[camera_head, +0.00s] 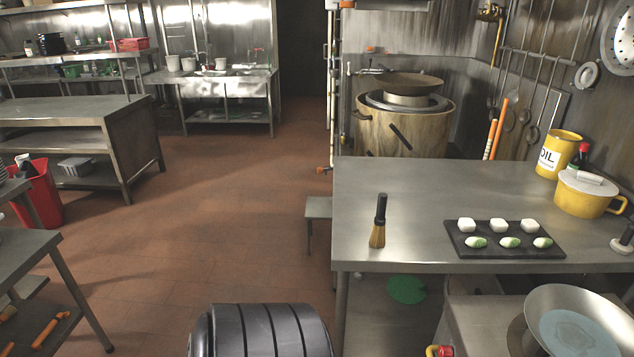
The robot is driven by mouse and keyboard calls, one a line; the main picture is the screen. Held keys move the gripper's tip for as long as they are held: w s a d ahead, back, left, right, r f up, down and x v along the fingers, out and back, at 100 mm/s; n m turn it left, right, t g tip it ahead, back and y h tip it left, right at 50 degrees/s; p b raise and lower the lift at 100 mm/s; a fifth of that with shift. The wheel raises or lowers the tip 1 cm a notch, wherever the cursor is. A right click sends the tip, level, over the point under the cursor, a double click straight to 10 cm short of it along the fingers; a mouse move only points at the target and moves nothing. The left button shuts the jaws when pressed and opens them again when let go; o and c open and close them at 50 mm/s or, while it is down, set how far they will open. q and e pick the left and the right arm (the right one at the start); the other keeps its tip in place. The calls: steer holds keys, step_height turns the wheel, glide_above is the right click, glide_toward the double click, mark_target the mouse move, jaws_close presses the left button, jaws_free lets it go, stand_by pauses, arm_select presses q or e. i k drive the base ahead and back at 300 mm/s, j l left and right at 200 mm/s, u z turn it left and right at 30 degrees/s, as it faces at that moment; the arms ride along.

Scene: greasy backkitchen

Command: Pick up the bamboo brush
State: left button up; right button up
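The bamboo brush (378,222) stands upright near the front left part of the steel table (395,183). It has a black handle at the top and tan bristles resting on the tabletop. Nothing touches it. Neither of my grippers shows in the head view.
Right of the brush lies a dark tray (555,251) with several white and green pieces. A yellow oil can (559,155), a dark bottle (579,156) and a yellow pot (587,196) stand at the table's right. A wok (541,302) sits front right. The tabletop around the brush is clear.

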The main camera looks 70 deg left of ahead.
mark_target(378, 236)
steer(key=u, duration=1.9)
